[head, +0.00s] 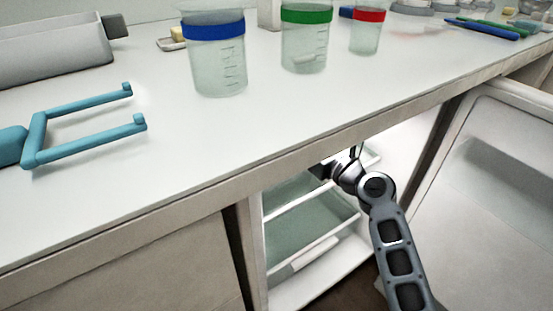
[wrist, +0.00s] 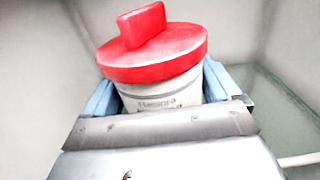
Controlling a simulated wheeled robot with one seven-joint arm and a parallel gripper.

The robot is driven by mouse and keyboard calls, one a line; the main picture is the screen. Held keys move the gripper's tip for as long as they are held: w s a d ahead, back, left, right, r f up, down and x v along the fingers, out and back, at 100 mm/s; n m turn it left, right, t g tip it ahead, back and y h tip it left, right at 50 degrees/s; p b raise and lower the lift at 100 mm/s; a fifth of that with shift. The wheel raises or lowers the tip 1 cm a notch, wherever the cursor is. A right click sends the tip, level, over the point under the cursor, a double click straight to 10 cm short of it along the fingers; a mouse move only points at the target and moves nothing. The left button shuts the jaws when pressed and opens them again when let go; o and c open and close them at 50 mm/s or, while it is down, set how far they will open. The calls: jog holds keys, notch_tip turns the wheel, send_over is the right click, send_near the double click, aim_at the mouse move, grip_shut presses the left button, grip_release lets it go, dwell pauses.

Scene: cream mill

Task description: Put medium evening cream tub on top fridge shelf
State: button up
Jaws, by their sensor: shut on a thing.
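My gripper (wrist: 160,92) is shut on a white tub (wrist: 165,97) with a red lid (wrist: 152,45) and a raised red grip on top. The blue finger pads press the tub from both sides, and its printed label is only partly readable. In the head view my gripper (head: 325,169) reaches into the open fridge (head: 258,245) under the counter, and the tub is hidden there. The fridge has glass shelves; the upper one (head: 290,193) is partly covered by the counter edge. A glass shelf (wrist: 262,100) also shows at the right in the wrist view.
The fridge door (head: 490,210) stands open on the right. The counter (head: 200,130) overhangs the fridge close above my arm.

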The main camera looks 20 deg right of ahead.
jog(key=w+a+f+b, duration=0.1)
jog(key=w+a+f, duration=0.1)
jog(key=w+a+f+b, duration=0.1)
jog(key=w+a+b, duration=0.1)
jog(key=a, duration=0.1)
jog(key=w+a+f+b, duration=0.1)
jog(key=w+a+f, duration=0.1)
jog(key=shift+a+f, duration=0.2)
jog(key=shift+f, duration=0.15)
jog(key=shift+f+b, duration=1.75)
jog(key=shift+f, duration=0.25)
jog(key=shift+f, duration=0.15)
jog(key=o, duration=1.1)
jog(key=shift+s, duration=0.1)
jog(key=shift+c, duration=0.2)
